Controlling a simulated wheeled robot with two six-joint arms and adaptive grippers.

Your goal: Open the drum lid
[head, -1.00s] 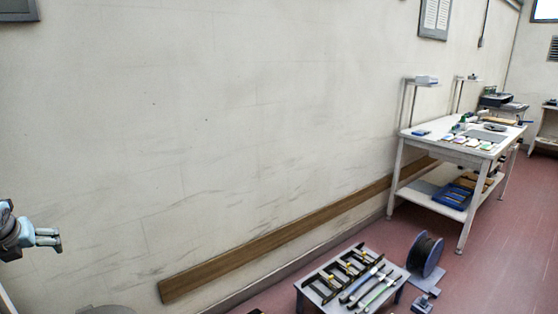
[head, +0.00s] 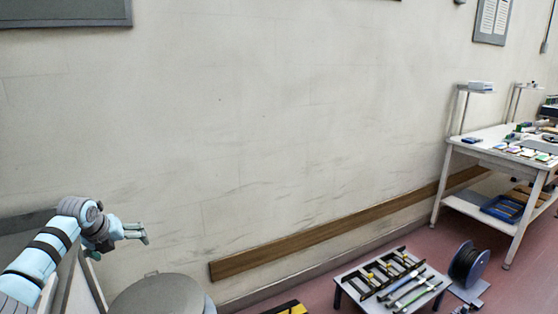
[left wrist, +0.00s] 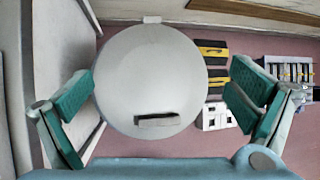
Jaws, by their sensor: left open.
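The drum lid (head: 158,298) is a round grey disc at the bottom left of the head view, cut off by the lower edge. In the left wrist view the lid (left wrist: 150,70) is whole and seen from above, lying flat. It has a dark bar-shaped handle (left wrist: 157,121) near its lower edge and a small tab at its top edge. My left gripper (head: 144,233) is open and empty, above the lid. In the left wrist view its teal fingers (left wrist: 161,84) stand wide apart on either side of the lid. My right gripper is out of view.
A low table (head: 350,291) with a rack and tools stands to the right, with a blue cable reel (head: 468,264) beside it. A white workbench (head: 450,143) stands along the wall. Yellow-and-black boxes (left wrist: 213,50) lie right of the drum. A pale panel is close on the left.

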